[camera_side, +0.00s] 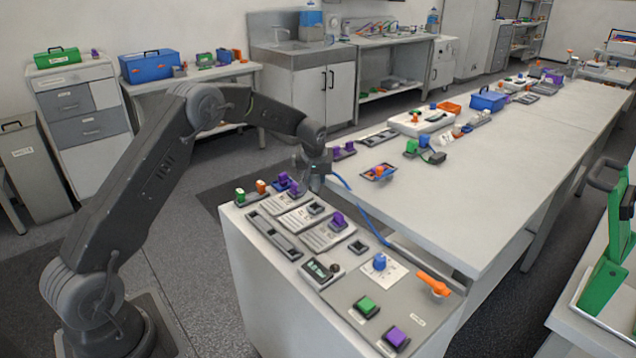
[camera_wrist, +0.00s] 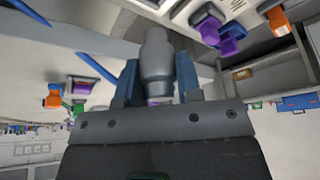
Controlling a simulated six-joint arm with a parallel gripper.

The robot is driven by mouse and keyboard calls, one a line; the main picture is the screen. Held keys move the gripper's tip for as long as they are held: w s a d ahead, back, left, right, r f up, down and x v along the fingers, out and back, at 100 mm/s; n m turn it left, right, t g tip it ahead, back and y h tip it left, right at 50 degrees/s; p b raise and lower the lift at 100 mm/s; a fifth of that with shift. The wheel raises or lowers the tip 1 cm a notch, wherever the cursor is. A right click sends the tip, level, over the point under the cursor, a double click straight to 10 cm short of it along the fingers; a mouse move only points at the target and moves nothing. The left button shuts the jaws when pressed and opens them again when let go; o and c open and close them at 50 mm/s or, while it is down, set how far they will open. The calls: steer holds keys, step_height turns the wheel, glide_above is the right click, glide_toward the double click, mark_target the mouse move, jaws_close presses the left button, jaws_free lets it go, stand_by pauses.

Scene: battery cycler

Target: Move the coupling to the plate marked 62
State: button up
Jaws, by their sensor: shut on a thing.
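My gripper (camera_wrist: 158,80) is shut on a grey, stepped cylindrical piece, which I take to be the coupling (camera_wrist: 157,58). It sits between the two blue fingers in the wrist view. In the side view my gripper (camera_side: 317,178) is above the far edge of the near bench, and the coupling cannot be told apart from it there. A blue cable (camera_side: 365,215) runs from beside the gripper down to the bench top. The number 62 cannot be read on any plate; the labels are too small.
The near bench (camera_side: 260,275) carries grey plates with purple, green, blue and orange knobs. Purple blocks (camera_side: 283,179) stand close to the gripper's left. An orange-handled part (camera_side: 433,284) is at the front right. The long white table (camera_side: 500,170) has wide bare room behind.

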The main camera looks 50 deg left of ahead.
mark_target(316, 202)
steer(key=shift+a+f, duration=0.1)
steer(key=shift+f, duration=3.25)
steer(key=shift+f, duration=0.3)
steer(key=o, duration=1)
steer(key=v, duration=1.3)
steer(key=s+d+r+m+t+h, duration=0.1)
steer(key=s+d+r+m, duration=0.3)
steer(key=s+d+r, duration=0.9)
steer(key=s+d+m, duration=0.1)
steer(key=s+d, duration=0.1)
steer(key=s, duration=0.5)
steer(key=s+d+r+m+t+h, duration=0.1)
steer(key=s+d+m, duration=0.1)
steer(key=s, duration=0.5)
steer(key=s+d+m+h, duration=0.1)
steer(key=s+d+m, duration=0.1)
steer(key=s, duration=0.5)
steer(key=shift+d+r, duration=0.15)
steer(key=shift+d, duration=0.05)
